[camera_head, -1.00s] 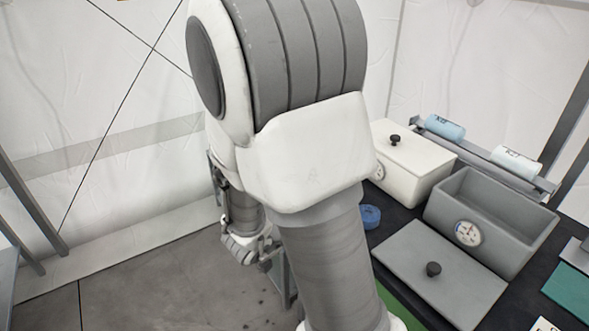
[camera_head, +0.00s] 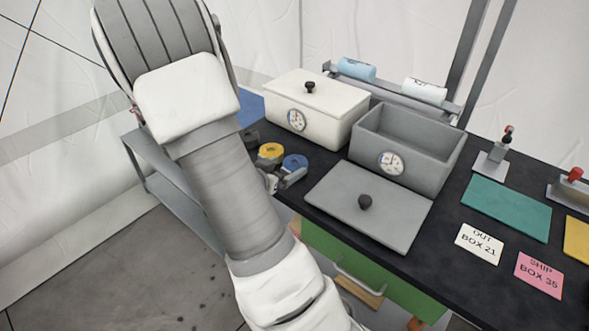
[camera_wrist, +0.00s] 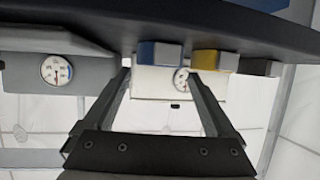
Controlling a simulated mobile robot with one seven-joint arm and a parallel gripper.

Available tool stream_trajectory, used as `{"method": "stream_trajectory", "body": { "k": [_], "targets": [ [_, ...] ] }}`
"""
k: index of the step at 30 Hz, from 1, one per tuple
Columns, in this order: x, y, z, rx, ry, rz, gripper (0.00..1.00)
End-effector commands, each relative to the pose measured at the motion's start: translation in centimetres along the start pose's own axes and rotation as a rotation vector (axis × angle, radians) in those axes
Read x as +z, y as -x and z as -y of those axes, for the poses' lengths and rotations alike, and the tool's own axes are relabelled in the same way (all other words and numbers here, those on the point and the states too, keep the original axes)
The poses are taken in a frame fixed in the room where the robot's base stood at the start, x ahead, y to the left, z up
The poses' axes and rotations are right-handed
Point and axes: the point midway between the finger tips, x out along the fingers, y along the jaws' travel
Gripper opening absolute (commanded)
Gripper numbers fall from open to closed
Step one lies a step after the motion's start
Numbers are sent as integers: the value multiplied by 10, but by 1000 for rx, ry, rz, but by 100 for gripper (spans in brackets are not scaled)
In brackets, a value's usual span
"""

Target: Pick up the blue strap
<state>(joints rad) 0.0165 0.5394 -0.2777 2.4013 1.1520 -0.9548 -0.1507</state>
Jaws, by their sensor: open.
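The blue strap (camera_head: 295,161) is a small roll on the dark table's near left part, beside the grey lid. A yellow strap (camera_head: 271,151) and a black one (camera_head: 249,139) lie in a row to its left. In the wrist view, which looks upside down, the blue strap (camera_wrist: 160,55) shows at the table edge, in line with the gap between the fingers. My gripper (camera_wrist: 158,74) is open with nothing between its fingers. In the head view my arm hides most of it; a grey part shows close by the blue strap. I cannot tell whether they touch.
A white lidded box (camera_head: 330,112) and an open grey box (camera_head: 425,150), both with gauges, stand behind the straps. The flat grey lid (camera_head: 365,212) with a black knob lies right of the blue strap. Mats and labels cover the table's right side.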

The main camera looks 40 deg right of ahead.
Motion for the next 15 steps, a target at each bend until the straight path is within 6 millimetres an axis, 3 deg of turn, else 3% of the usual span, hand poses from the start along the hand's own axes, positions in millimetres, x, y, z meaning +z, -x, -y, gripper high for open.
{"method": "stream_trajectory", "body": {
  "k": [10,15],
  "targets": [
    [6,-42,-2,3,-1,0,91],
    [4,-54,-1,0,0,0,91]
  ]
}}
